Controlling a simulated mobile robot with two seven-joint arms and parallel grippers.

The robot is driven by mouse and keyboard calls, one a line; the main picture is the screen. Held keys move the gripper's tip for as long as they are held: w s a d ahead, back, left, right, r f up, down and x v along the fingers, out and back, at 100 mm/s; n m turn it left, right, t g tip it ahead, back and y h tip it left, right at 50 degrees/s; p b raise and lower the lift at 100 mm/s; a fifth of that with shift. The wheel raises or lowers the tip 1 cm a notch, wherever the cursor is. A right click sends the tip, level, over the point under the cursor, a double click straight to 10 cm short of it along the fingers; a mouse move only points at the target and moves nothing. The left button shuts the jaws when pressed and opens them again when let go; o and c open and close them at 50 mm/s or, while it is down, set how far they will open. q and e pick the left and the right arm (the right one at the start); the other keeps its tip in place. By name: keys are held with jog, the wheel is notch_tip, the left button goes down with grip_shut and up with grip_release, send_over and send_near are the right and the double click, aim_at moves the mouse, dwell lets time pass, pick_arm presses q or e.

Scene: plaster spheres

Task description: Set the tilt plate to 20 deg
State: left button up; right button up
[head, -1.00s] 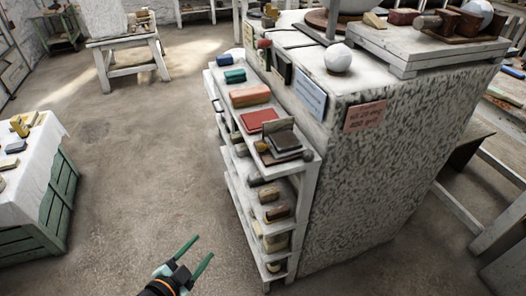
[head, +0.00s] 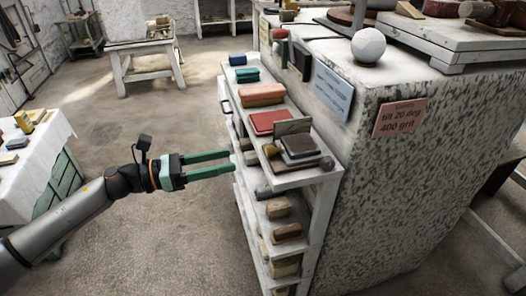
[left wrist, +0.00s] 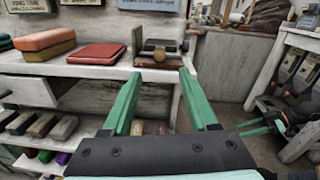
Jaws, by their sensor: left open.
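The tilt plate (head: 298,146) seems to be the small dark hinged piece at the near end of the shelf top, with an upright plate behind it. In the left wrist view it (left wrist: 158,58) sits straight ahead, beyond the fingertips. Its angle cannot be read. My left gripper (head: 232,163) is open and empty, left of the shelf unit and apart from the plate. Its two green fingers also show in the left wrist view (left wrist: 160,75). What looks like my right gripper (left wrist: 258,129) shows small at the right there; its jaw state is unclear.
A pink card (head: 400,117) on the speckled block reads "tilt 20 deg, 400 grit". A red pad (head: 270,121), an orange block (head: 261,94) and other blocks line the shelf top. Lower shelves hold several blocks. A white ball (head: 368,45) sits above. Open floor lies left.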

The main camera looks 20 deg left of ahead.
aim_at(266, 152)
pick_arm(q)
jog(key=p+x, duration=0.2)
jog(key=x, duration=0.7)
jog(key=shift+w+d, duration=0.2)
jog(key=shift+d, duration=0.05)
grip_shut()
dwell(1.1)
